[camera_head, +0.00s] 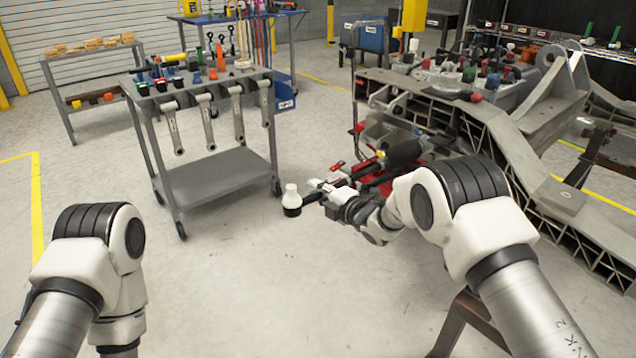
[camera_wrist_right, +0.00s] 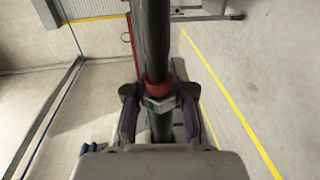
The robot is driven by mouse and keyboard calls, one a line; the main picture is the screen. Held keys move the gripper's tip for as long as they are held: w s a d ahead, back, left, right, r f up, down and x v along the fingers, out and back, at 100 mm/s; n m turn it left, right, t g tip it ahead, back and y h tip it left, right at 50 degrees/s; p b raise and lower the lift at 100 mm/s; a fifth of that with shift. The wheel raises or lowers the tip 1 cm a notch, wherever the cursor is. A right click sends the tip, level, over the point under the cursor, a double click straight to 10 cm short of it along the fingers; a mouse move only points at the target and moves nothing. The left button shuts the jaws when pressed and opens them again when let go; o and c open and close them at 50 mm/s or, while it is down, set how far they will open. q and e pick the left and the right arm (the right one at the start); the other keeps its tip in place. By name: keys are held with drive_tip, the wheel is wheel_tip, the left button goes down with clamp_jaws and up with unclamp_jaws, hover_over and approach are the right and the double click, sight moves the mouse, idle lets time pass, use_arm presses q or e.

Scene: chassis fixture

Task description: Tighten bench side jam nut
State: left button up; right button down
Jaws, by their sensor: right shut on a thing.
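My right gripper (camera_head: 328,188) is at the near end of the chassis fixture. In the head view the gripper covers the nut. My left arm shows at the lower left, but its gripper is out of the picture.
A white piece with a black base (camera_head: 291,200) stands out just left of the right gripper. The grey chassis frame (camera_head: 520,150) fills the right side. A grey tool cart (camera_head: 215,178) with hanging wrenches stands left of centre. Floor between cart and arms is clear.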

drive_tip(key=shift+f+g+h+p, duration=0.15)
drive_tip(key=shift+g+h+p, duration=0.85)
drive_tip(key=shift+g+p, duration=0.65)
drive_tip(key=shift+t, duration=0.25)
drive_tip(key=c, duration=1.2)
unclamp_jaws()
drive_tip(key=shift+c, duration=0.2)
drive_tip(key=v, duration=1.2)
drive_tip(key=shift+d, duration=0.1)
